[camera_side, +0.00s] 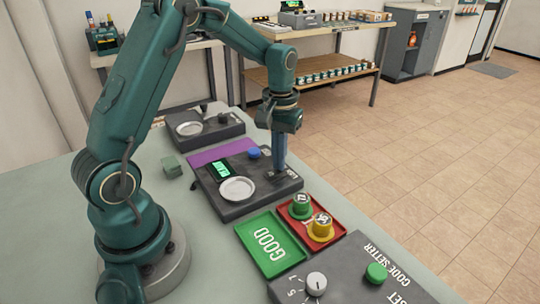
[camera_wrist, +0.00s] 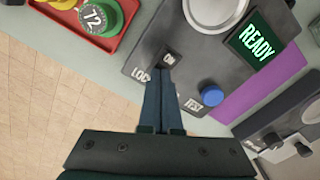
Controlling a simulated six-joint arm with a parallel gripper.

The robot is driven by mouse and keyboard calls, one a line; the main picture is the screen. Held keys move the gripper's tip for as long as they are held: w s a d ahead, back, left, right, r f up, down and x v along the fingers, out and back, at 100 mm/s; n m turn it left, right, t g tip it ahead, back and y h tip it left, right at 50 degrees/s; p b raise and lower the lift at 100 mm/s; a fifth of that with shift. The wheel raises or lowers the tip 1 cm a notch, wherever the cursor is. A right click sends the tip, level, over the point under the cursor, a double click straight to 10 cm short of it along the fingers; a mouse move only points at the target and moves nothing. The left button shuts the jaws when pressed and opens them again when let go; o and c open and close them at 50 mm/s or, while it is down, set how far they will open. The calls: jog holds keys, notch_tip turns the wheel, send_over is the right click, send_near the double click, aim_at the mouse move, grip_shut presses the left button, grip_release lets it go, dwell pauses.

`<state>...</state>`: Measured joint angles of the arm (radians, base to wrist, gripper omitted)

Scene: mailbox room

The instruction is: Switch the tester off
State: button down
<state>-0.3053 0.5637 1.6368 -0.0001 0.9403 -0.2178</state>
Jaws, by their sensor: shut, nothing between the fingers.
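The tester is a dark grey box (camera_side: 230,208) on the table in the side view, with a lit green display (camera_side: 221,169), a round pale plate (camera_side: 237,188) and a blue button (camera_side: 253,153). In the wrist view the display (camera_wrist: 257,41) reads READY, and the blue button (camera_wrist: 212,96) sits by the label TEST. A small black switch (camera_wrist: 169,58) with a pale mark is just beyond my fingertips, by a partly hidden label starting "LOC". My gripper (camera_side: 280,170) is shut and empty, pointing down over the tester's right end; I cannot tell whether it touches the switch.
The code setter (camera_side: 345,262) is at the front right. Another dark device (camera_side: 205,141) stands behind the tester.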

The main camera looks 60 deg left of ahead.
jog(key=shift+f, duration=0.15)
jog(key=shift+r, duration=3.55)
